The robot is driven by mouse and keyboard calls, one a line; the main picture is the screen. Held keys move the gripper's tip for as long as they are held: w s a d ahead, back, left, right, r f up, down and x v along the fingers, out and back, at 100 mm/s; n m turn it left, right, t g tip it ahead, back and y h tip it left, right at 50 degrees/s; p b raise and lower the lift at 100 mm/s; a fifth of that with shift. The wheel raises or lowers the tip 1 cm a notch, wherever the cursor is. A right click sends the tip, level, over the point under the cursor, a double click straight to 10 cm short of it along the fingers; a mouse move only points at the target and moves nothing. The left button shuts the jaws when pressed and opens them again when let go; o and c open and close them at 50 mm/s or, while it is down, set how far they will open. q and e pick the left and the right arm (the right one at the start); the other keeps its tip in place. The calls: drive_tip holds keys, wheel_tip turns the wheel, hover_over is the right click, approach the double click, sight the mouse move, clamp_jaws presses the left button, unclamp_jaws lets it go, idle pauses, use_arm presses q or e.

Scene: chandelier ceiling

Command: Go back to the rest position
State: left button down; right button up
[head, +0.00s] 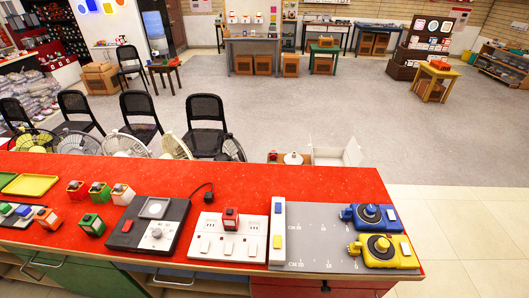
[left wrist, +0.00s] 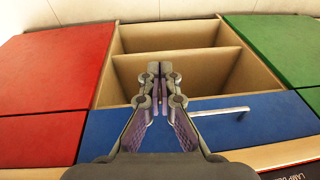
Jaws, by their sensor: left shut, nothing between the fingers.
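My left gripper (left wrist: 160,98) shows in the left wrist view with its fingertips together and nothing between them. It points at a cabinet front with an open brown compartment (left wrist: 180,75) and a blue panel (left wrist: 235,118) with a metal handle (left wrist: 221,112). I cannot tell whether the fingers touch the cabinet. Neither gripper and neither arm shows in the head view. My right gripper is hidden from both views.
In the head view a red counter (head: 330,184) carries a white socket panel (head: 228,251), a grey board (head: 316,222) with blue and yellow devices, and several small blocks. Black chairs (head: 207,122) and fans stand behind it. Grey floor (head: 300,110) beyond is largely open.

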use_arm(q)
drive_tip(key=s+a+f+g+b, duration=0.1)
drive_tip(key=s+f+b, duration=0.4)
drive_tip(key=s+f, duration=1.3)
wheel_tip(320, 180, down, 5)
drive_tip(key=shift+s+r, duration=0.2)
drive_tip(key=shift+s, duration=0.1)
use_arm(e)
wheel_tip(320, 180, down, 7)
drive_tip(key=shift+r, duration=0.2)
